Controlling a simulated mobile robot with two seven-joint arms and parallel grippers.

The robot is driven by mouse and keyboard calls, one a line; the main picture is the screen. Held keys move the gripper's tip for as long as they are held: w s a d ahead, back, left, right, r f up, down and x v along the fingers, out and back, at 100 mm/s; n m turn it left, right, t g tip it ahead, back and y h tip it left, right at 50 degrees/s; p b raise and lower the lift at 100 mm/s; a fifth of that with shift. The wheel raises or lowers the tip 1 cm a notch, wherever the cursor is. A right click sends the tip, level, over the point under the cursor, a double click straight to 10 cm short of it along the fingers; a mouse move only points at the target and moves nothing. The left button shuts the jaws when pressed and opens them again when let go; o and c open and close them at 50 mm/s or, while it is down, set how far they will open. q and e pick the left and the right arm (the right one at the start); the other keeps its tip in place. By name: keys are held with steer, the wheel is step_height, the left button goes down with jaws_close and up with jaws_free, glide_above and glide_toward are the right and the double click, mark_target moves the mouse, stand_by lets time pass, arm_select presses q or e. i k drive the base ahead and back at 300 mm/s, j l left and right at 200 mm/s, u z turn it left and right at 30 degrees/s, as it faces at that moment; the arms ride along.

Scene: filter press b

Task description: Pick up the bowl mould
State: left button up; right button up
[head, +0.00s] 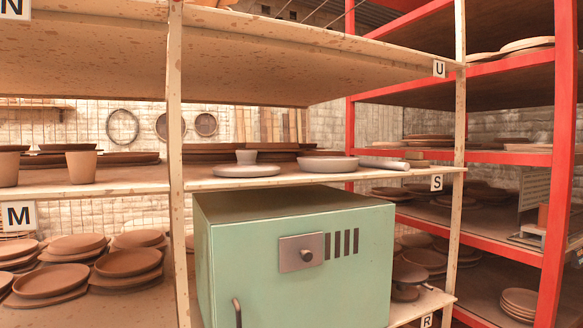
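On the shelf labelled S there is a pale grey, shallow bowl-shaped piece (327,165), which may be the bowl mould; I cannot tell for sure. To its left lies a flat grey disc (246,171). A small grey cup-like piece (246,156) shows just above the disc; I cannot tell whether it stands on it or behind it. Neither of my grippers is in view.
A green kiln-like box (300,265) with a handle stands below shelf S. A grey rod-like piece (384,164) lies on the right of shelf S. Brown plates (50,281) fill the lower left shelf. A red rack (558,165) stands at right. A post (175,165) divides the shelves.

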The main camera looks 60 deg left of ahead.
mark_target(309, 164)
steer(key=u, duration=1.55)
steer(key=i+l+z, duration=0.15)
steer(key=l, duration=0.3)
steer(key=i+l+z, duration=0.2)
steer(key=l, duration=0.3)
steer(key=k, duration=0.1)
